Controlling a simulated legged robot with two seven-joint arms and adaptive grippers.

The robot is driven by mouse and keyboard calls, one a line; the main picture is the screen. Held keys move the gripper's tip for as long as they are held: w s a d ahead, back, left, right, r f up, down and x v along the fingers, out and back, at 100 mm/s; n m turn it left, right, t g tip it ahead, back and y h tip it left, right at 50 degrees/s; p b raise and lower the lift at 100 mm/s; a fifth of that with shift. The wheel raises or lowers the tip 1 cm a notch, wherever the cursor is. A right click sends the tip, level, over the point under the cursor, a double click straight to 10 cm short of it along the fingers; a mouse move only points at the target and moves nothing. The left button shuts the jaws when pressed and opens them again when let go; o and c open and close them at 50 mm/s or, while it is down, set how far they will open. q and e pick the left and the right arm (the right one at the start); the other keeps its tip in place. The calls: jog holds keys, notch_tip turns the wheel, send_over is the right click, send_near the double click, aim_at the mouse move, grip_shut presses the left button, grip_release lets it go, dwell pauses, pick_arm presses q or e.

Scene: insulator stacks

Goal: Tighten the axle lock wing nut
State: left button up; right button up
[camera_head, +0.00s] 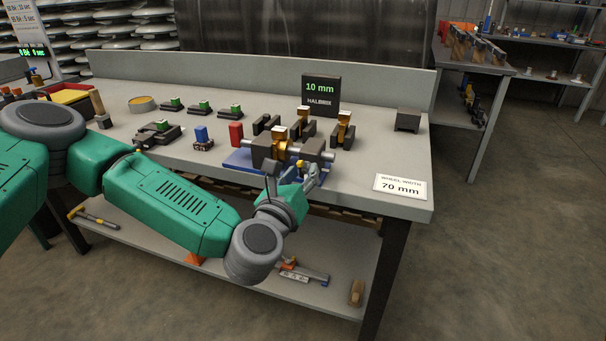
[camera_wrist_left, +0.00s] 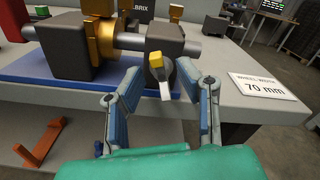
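The wing nut, with a yellow part (camera_wrist_left: 156,58) and a pale lever-like part (camera_wrist_left: 165,90), sits on the front of a dark block (camera_wrist_left: 160,42) at the axle's right end. Its yellow part also shows in the head view (camera_head: 300,164). The grey axle (camera_wrist_left: 187,47) passes through a bronze-coloured piece (camera_wrist_left: 99,40) between dark blocks on a blue base (camera_wrist_left: 60,70). My left gripper (camera_head: 291,176) is open at the table's front edge. In the left wrist view its fingers (camera_wrist_left: 172,78) are spread on both sides of the nut, with no visible contact. My right gripper is not in view.
A "WHEEL WIDTH 70 mm" card (camera_head: 401,186) lies right of the fixture. A "10 mm" display (camera_head: 321,95) stands behind. An orange object (camera_wrist_left: 43,145) shows on the lower shelf. The table's right front is mostly clear.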

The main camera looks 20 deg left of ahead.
pick_arm(q)
jog(key=shift+w, duration=0.35)
grip_shut()
jog(key=shift+m, duration=0.3)
jog(key=m+p, duration=0.2)
jog(key=m, duration=0.4)
jog(key=shift+d, duration=0.1)
jog(key=m+p, duration=0.1)
jog(key=m, duration=0.4)
jog(key=shift+d+m+p, duration=0.1)
jog(key=shift+m+p, duration=0.3)
jog(key=m+p, duration=0.2)
jog(key=m, duration=0.3)
jog(key=shift+s+f+m, duration=0.1)
jog(key=shift+f+m, duration=0.05)
jog(key=shift+m, duration=0.25)
